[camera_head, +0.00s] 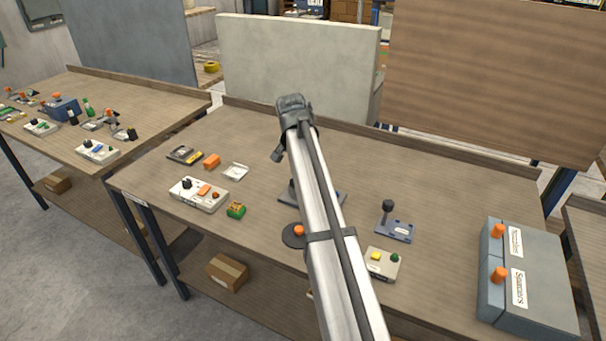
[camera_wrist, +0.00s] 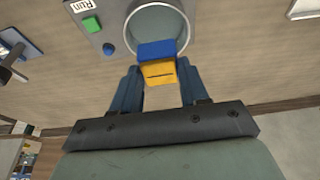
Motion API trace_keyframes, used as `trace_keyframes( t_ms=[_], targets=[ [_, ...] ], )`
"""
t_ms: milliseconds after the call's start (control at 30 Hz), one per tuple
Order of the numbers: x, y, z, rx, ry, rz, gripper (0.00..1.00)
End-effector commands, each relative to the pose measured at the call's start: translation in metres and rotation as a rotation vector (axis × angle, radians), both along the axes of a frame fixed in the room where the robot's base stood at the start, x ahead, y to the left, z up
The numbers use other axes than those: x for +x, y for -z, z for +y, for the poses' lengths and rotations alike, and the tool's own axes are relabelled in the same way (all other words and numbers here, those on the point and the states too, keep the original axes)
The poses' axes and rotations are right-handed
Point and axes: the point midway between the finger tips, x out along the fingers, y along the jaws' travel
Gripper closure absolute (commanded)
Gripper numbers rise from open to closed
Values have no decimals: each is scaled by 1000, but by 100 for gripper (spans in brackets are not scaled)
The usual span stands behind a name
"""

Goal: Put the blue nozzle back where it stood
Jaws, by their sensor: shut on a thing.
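In the wrist view my gripper (camera_wrist: 158,72) is shut on a small piece with a yellow body (camera_wrist: 158,76) and a blue end (camera_wrist: 156,50). The blue end points away from my palm; I take this piece for the blue nozzle. Its blue end overlaps the near rim of a round, pale ring-like opening (camera_wrist: 157,12) in the picture. I cannot tell whether it touches the rim or is above it. In the head view my own arm hides the gripper and the held piece.
A grey panel with a green button (camera_wrist: 92,24) and a "Run" label adjoins the ring. The back right is clear.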

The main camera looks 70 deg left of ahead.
Motion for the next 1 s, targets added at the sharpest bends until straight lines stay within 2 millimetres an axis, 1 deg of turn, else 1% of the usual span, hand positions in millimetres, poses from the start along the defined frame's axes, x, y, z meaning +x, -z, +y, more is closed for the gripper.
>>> trace_keyframes(
  t_ms=[33,167,267,367,400,467,500,600,667,733,800,1000],
  targets=[
    [0,-8,1,1,0,-1,90],
    [-3,-22,1,0,-3,0,90],
    [-16,-27,3,0,-18,0,90],
    [-41,-28,6,-1,-45,0,90],
    [-55,-28,6,-1,-60,0,90],
    [-77,-27,5,-1,-84,0,90],
    [-92,-26,2,-2,-100,-1,90],
    [-124,-22,-9,-3,-134,-5,90],
    [-141,-20,-17,-5,-151,-8,90],
    [-153,-17,-29,-8,-154,-11,90],
    [-157,-15,-38,-9,-143,-12,90],
    [-151,-11,-59,-7,-60,-12,90]
  ],
)
